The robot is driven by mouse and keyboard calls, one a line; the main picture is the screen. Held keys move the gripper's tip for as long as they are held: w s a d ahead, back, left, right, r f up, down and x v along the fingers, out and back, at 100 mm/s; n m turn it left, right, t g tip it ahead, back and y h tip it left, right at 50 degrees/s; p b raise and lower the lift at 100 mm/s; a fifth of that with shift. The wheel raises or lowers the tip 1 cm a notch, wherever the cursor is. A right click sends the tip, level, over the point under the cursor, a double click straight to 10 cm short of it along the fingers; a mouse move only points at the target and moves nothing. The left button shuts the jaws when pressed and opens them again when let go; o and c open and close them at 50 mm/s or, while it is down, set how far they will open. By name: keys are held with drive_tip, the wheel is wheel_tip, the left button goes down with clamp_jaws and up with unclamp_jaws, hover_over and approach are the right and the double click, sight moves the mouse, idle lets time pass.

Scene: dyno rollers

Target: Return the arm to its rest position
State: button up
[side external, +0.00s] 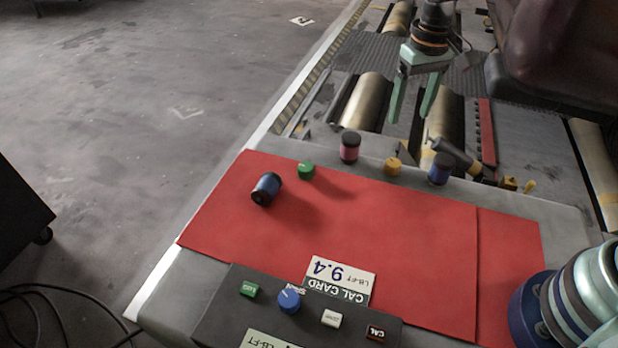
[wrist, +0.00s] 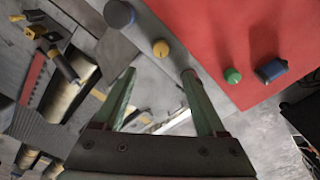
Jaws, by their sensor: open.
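My gripper (side external: 410,112) hangs open and empty over the rollers, beyond the far edge of the bench. In the wrist view its two green fingers (wrist: 159,75) stand apart with nothing between them. A blue cylinder with black ends (side external: 266,189) lies on the red mat (side external: 380,225). It also shows in the wrist view (wrist: 271,70). A red, black-capped cylinder (side external: 349,148) and a blue one (side external: 441,169) stand upright along the mat's far side.
A green knob (side external: 306,171) and a yellow knob (side external: 393,167) sit near the mat's far edge. Metal rollers (side external: 365,100) lie beyond the bench.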

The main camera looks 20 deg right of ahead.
drive_tip(key=s+d+r+n+t, duration=0.1)
drive_tip(key=s+d+r+t, duration=0.3)
drive_tip(key=s+r, duration=0.6)
drive_tip(key=s+t, duration=0.1)
drive_tip(key=s, duration=0.2)
drive_tip(key=shift+d, duration=0.2)
